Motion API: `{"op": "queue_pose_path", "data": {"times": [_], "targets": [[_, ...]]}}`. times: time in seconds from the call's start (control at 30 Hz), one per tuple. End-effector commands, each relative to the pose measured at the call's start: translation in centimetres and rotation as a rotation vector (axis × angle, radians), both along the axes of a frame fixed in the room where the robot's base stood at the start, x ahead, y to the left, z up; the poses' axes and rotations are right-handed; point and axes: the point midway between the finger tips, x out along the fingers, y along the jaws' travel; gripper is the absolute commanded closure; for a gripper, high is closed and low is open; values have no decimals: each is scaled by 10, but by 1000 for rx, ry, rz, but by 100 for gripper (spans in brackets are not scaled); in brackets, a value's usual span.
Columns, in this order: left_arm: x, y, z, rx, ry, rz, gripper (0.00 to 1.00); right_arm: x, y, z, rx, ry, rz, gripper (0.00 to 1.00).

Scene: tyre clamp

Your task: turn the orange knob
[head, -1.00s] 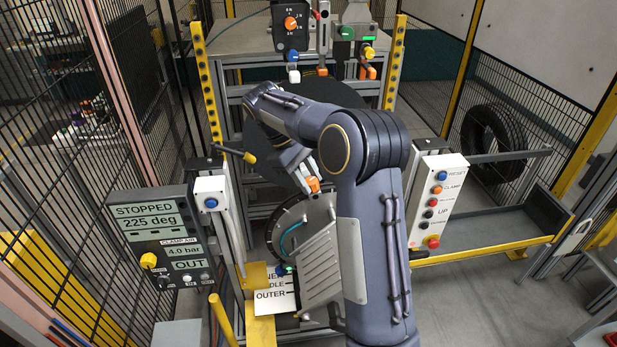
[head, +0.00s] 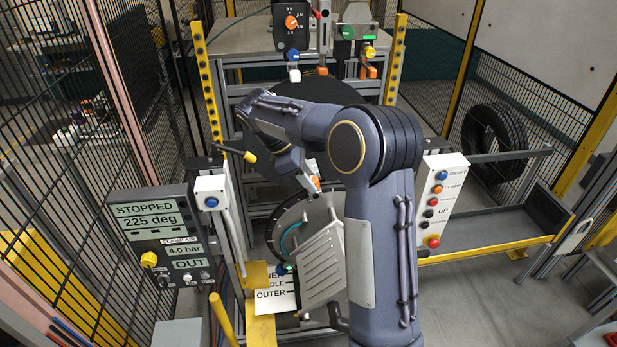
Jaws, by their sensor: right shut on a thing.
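A small orange knob (head: 315,182) shows low in the middle of the head view, above the round metal disc. My right gripper (head: 311,175) comes down to it from the upper left and is shut on it. The fingers and my arm hide part of the knob, and its pointer cannot be made out. Another orange knob (head: 291,23) sits on a black dial panel at the top, with nothing touching it. My left gripper is not in view.
The disc (head: 290,222) and a grey ribbed plate (head: 322,268) lie below the gripper. A display box (head: 155,235) reading STOPPED, 225 deg stands at left. A white button box (head: 440,205) stands right of my arm. A yellow-tipped lever (head: 249,157) juts out left of the wrist.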

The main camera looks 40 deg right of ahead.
Motion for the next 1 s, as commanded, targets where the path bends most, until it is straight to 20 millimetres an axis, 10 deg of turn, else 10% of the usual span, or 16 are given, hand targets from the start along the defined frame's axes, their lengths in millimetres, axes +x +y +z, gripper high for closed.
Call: {"op": "queue_pose_path", "data": {"times": [0.4, 0.43, 0.6, 1.0], "targets": [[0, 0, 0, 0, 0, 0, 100, 1, 0, 1, 1, -1, 9, 91], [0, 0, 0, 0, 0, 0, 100, 1, 0, 1, 1, -2, 9, 67], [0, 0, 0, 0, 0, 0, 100, 0, 0, 0, 1, -1, 8, 47], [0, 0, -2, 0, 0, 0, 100, 4, 5, 10, 1, -3, 9, 47]]}}
